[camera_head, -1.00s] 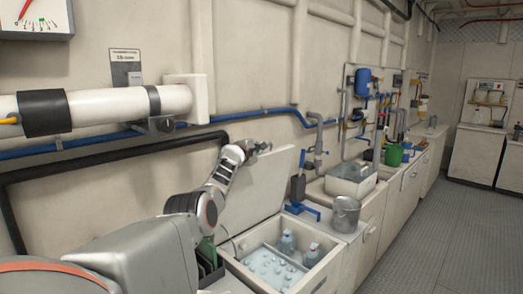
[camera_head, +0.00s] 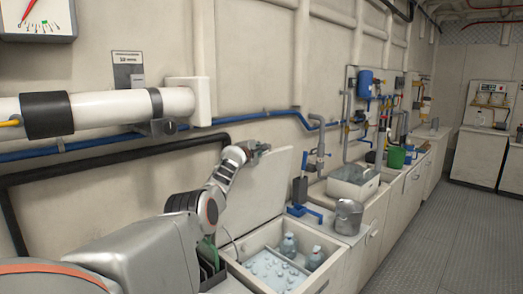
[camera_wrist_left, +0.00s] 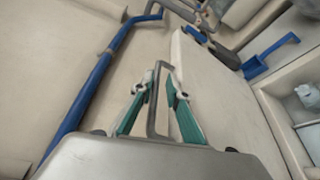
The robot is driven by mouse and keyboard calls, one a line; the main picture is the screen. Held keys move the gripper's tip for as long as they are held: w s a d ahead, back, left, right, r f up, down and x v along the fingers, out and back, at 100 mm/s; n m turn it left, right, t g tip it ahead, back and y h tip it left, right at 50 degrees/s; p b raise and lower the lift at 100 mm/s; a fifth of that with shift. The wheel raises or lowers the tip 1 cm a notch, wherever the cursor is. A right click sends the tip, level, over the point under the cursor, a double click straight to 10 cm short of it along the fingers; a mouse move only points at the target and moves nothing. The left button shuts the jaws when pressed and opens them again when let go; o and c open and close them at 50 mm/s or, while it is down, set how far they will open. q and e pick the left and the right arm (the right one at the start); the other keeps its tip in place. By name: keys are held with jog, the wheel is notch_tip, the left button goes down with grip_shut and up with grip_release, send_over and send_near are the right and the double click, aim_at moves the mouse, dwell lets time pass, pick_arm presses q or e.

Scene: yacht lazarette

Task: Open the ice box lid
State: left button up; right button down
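The pale ice box lid (camera_head: 252,198) stands steeply raised at the back of the ice box (camera_head: 318,276), near the wall. The box is open and shows ice and bottles inside. My left gripper (camera_head: 260,151) is at the lid's upper part in the head view. In the left wrist view, its teal fingers (camera_wrist_left: 160,88) are drawn close together on either side of the grey lid handle (camera_wrist_left: 152,122) and look shut on it. The lid's face (camera_wrist_left: 222,95) also shows there. My right gripper is not in view.
A blue pipe (camera_wrist_left: 88,97) runs along the wall close to my left gripper. The floor aisle (camera_head: 420,235) is clear.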

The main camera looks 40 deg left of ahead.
pick_arm(q)
notch_tip(320, 180, up, 10)
dwell(0.4)
jog(key=shift+f, duration=0.1)
dwell(0.4)
